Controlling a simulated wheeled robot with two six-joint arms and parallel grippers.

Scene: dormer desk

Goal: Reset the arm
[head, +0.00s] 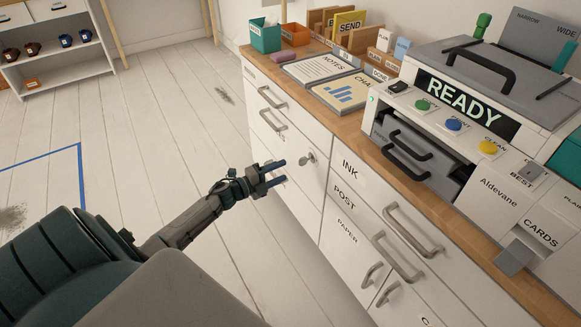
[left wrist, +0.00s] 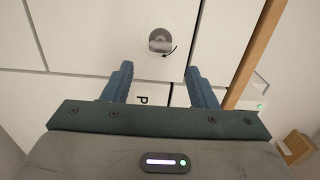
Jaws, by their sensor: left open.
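My left gripper (head: 277,173) is open and empty in the head view. It is in front of the white drawer cabinet (head: 335,207), close to a round lock with a key (head: 309,157). In the left wrist view, the two blue fingers (left wrist: 160,85) are spread apart with nothing between them. The round lock (left wrist: 160,40) shows beyond the fingertips there. I cannot tell from these frames whether the fingers touch the cabinet front. My right gripper is not in view.
A printer (head: 470,117) reading READY stands on the wooden counter (head: 340,115). A NOTES board (head: 318,68), a teal box (head: 265,36) and an orange box (head: 296,35) are further back. Drawer handles (head: 271,98) stick out of the cabinet.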

